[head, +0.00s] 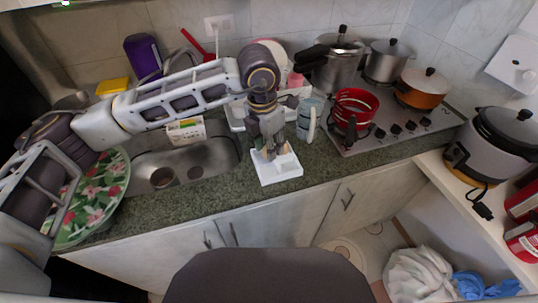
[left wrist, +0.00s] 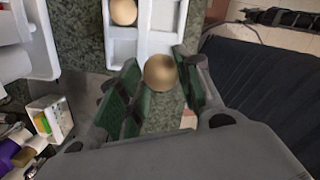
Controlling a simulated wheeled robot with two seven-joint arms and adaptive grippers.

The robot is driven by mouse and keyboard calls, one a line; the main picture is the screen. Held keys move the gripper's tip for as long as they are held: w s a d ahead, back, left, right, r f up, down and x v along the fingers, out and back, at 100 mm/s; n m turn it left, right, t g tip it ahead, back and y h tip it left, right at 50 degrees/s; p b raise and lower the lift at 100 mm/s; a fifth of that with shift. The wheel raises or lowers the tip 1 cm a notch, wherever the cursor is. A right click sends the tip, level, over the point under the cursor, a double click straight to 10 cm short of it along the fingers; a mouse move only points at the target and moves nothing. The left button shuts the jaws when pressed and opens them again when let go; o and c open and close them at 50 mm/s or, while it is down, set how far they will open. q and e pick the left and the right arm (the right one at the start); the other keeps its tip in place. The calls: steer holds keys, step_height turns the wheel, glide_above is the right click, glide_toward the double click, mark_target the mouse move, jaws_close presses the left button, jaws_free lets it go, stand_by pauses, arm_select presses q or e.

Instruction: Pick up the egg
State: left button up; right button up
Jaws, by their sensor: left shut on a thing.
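A brown egg (left wrist: 161,72) sits between the green-padded fingers of my left gripper (left wrist: 155,88), which is shut on it. In the left wrist view the held egg overlaps the near end of a white tray (left wrist: 141,22) with compartments. A second brown egg (left wrist: 123,12) lies in the left compartment of that tray. In the head view my left gripper (head: 271,152) points down over the white tray (head: 282,177) on the counter. The fingers mostly hide the eggs there. I cannot tell whether the held egg touches the tray. My right gripper is not in view.
A sink (head: 190,163) lies to the left. The counter's front edge (head: 245,200) is just before the tray.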

arm_select(q)
steer(key=shift+r, duration=0.95)
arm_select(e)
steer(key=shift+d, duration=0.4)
arm_select(q)
steer(key=shift+w+r, duration=0.15)
steer(key=shift+r, duration=0.05)
